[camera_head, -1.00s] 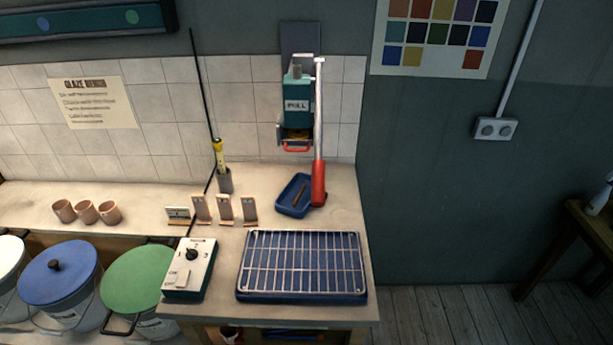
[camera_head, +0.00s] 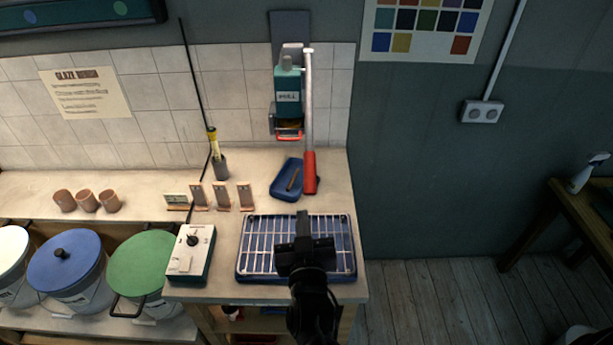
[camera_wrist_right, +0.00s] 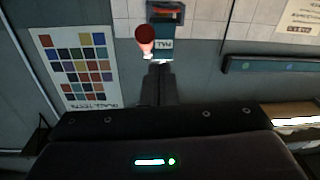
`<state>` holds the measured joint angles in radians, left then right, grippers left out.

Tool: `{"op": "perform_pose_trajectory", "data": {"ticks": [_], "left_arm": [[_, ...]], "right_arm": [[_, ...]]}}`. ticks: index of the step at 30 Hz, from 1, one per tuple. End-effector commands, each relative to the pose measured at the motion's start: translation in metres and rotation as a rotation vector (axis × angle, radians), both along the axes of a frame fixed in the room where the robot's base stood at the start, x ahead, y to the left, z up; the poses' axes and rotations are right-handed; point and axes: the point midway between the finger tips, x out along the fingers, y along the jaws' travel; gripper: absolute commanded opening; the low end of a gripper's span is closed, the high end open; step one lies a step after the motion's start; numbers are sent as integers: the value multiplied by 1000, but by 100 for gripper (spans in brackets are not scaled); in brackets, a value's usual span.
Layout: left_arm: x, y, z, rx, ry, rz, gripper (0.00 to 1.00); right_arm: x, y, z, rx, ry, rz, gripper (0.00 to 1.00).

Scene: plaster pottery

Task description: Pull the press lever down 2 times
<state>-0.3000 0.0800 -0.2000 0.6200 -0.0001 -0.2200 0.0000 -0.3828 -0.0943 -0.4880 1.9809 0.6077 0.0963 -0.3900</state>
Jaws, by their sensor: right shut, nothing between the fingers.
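The press (camera_head: 288,92) is a teal wall-mounted box with a "PULL" label, fixed on the white tiles. Its lever (camera_head: 309,120) is a pale metal bar hanging down along the right side, ending in a red grip (camera_head: 309,172) above the bench. My right gripper (camera_head: 303,222) is over the wire rack, in front of and below the red grip, apart from it. It is shut and empty. In the right wrist view the shut fingers (camera_wrist_right: 158,72) point towards the press (camera_wrist_right: 163,45) and the round red grip end (camera_wrist_right: 146,38). My left gripper is not in view.
A blue tray (camera_head: 287,178) lies beside the red grip. Lidded buckets (camera_head: 66,265) are at left.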

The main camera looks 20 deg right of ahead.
Motion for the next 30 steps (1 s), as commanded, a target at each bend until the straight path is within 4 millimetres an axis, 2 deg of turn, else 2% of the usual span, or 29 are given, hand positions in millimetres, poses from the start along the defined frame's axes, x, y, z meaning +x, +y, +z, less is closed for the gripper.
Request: {"op": "perform_pose_trajectory", "data": {"ticks": [3,6,11,17,26,27,30], "left_arm": [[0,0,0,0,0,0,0],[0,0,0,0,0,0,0],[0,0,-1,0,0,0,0],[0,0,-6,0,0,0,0],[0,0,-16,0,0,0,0],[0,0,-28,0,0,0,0],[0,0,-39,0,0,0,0]], "right_arm": [[-5,6,19,-63,-123,-74,0],[-10,8,28,-101,-184,-113,0],[-6,7,34,-119,-214,-131,0],[23,-4,43,-118,-217,-132,0],[83,-24,60,-118,-215,-131,0],[84,-26,45,-120,-211,-130,0],[88,-30,35,-118,-211,-130,0]]}}
